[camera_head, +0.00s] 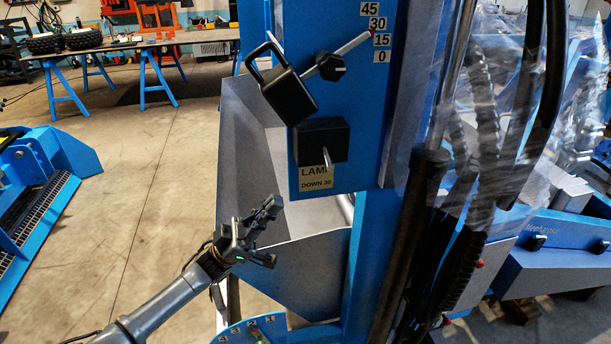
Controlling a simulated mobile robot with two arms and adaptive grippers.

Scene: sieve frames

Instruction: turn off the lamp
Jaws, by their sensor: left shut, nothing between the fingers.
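A black switch box (318,142) sits on the blue panel (307,75), with a short metal toggle (327,159) sticking out and pointing downward. A yellowish label (315,178) under it reads "LAMP" and "DOWN 30", its top partly covered. My left gripper (270,208) is below and left of the label, in front of the grey hopper, apart from the switch. It is shut with nothing in it. My right gripper is not in view. The lamp itself cannot be made out.
A black padlock-shaped piece (289,96) and a black knob (331,66) with a rod pointer near 30 on the scale (377,32) are just above the switch. A grey hopper (240,130) is behind. Black hoses (410,230) and clear sheeting are to the right.

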